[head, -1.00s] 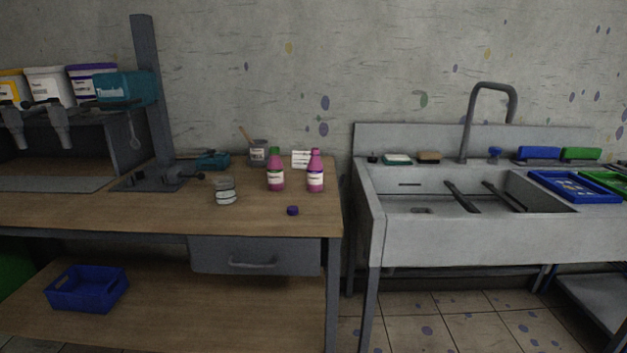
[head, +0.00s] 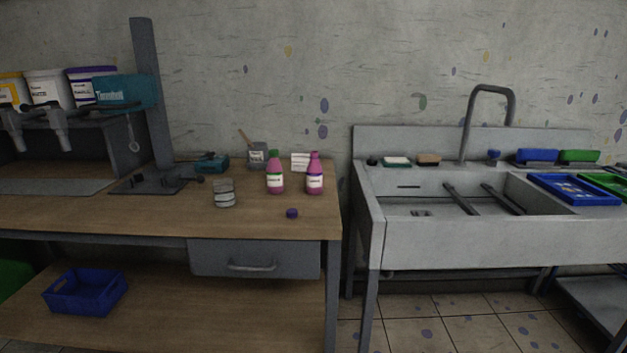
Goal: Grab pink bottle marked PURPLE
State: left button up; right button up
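Two pink bottles stand upright side by side near the right end of the wooden worktable (head: 120,212). The right pink bottle (head: 315,176) has a purple top and a white label with a purple band. The label print is too small to read. A loose purple cap (head: 292,213) lies on the table in front of the bottles. Neither of my grippers shows in the head view.
A clear jar (head: 224,194) stands left of the bottles. Behind them are a grey tin with a stick (head: 257,154) and a white card (head: 300,161). A press stand (head: 150,100) rises at left. A sink (head: 480,235) adjoins at right.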

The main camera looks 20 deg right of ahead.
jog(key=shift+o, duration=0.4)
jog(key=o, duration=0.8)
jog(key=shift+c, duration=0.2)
